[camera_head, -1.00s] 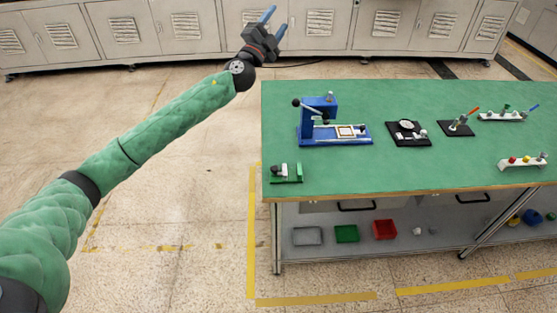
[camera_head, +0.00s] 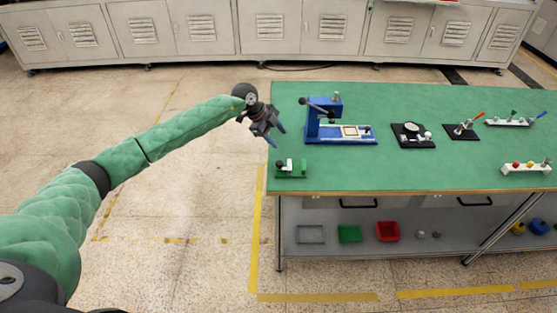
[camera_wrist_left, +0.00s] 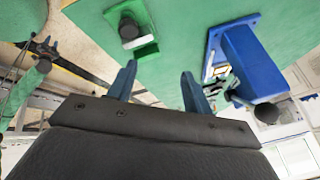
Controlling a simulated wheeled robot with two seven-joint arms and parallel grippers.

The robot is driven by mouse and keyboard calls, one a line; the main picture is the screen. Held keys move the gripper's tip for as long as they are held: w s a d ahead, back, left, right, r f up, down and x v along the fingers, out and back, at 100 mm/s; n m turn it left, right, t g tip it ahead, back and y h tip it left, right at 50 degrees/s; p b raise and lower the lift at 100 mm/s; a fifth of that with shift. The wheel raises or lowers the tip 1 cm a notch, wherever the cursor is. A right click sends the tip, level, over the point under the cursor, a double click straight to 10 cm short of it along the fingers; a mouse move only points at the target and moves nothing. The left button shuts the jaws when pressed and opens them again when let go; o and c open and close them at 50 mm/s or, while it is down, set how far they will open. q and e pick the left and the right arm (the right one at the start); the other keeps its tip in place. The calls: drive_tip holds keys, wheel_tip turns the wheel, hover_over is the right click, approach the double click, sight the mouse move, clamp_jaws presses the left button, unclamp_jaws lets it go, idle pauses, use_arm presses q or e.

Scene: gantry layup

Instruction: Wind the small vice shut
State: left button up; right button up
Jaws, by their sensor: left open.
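The small green vice (camera_head: 290,171), with a pale block and a dark round knob, sits at the near left corner of the green bench. It also shows at the top of the left wrist view (camera_wrist_left: 148,50), its dark knob facing the camera. My left gripper (camera_head: 277,134) is open and empty, just above and left of the vice in the head view. In the left wrist view its two blue fingers (camera_wrist_left: 159,74) stand apart with the vice beyond them. What seems to be my right gripper (camera_wrist_left: 40,46) is small at the left there; its jaw state is unclear.
A blue press (camera_head: 318,125) stands behind the vice, close to the left gripper. Black fixtures (camera_head: 412,141) and white racks (camera_head: 525,168) sit further right on the bench (camera_head: 400,175). Coloured bins (camera_head: 349,234) are on the lower shelf. The floor left of the bench is clear.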

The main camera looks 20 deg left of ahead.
sight(279, 162)
use_arm(q)
drive_tip(key=s+f+n+p, duration=0.1)
drive_tip(key=f, duration=0.1)
drive_tip(key=s+f+n+g+p, duration=0.1)
drive_tip(key=f, duration=0.1)
drive_tip(key=f+n+g+y+p, duration=0.1)
drive_tip(key=f, duration=0.2)
drive_tip(key=shift+s+d+n, duration=0.25)
drive_tip(key=shift+s+n, duration=0.15)
drive_tip(key=shift+x, duration=0.9)
use_arm(e)
drive_tip(key=shift+t, duration=0.4)
drive_tip(key=shift+s+d+f, duration=0.35)
drive_tip(key=shift+s+f, duration=0.25)
drive_tip(key=shift+f, duration=0.05)
drive_tip(key=shift+s+d+f, duration=0.4)
drive_tip(key=shift+s+f, duration=0.25)
drive_tip(key=shift+f, duration=0.05)
drive_tip(key=shift+s+d+f, duration=0.35)
drive_tip(key=shift+s+f, duration=0.25)
drive_tip(key=shift+f, duration=0.05)
use_arm(q)
drive_tip(key=shift+a, duration=0.1)
drive_tip(key=c, duration=1)
use_arm(e)
drive_tip(key=shift+d, duration=0.1)
